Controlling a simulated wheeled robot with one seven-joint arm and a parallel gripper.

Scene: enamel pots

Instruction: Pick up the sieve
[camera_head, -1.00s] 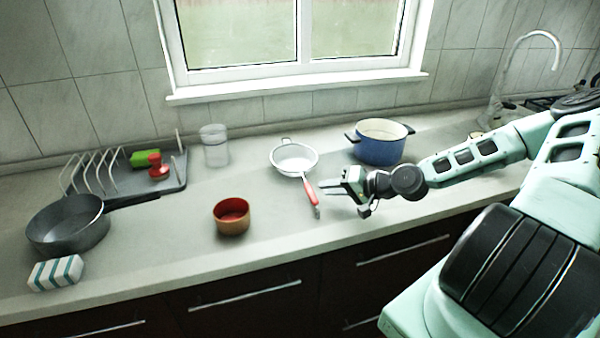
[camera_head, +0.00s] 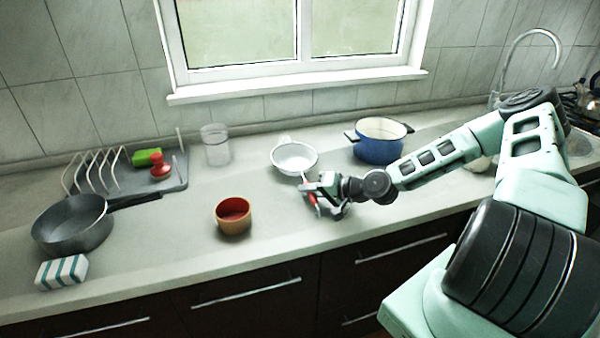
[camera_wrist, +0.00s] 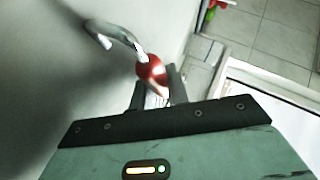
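The sieve is a white bowl (camera_head: 294,158) with a red handle (camera_head: 313,199), lying on the counter with the handle toward the front edge. My gripper (camera_head: 312,190) is at the handle and hides much of it in the head view. In the wrist view, a red handle part (camera_wrist: 152,72) shows between my two dark fingers (camera_wrist: 156,88). The fingers stand apart on either side of it. Firm contact cannot be made out. A curved metal piece (camera_wrist: 115,32) reaches toward the red part. The sieve bowl still rests on the counter.
A blue pot (camera_head: 380,145) stands right of the sieve, close to my forearm. A small orange-red bowl (camera_head: 233,217) stands to the left. A clear glass (camera_head: 215,146), dish rack (camera_head: 172,172), dark pan (camera_head: 70,228) and striped sponge (camera_head: 62,273) are farther left.

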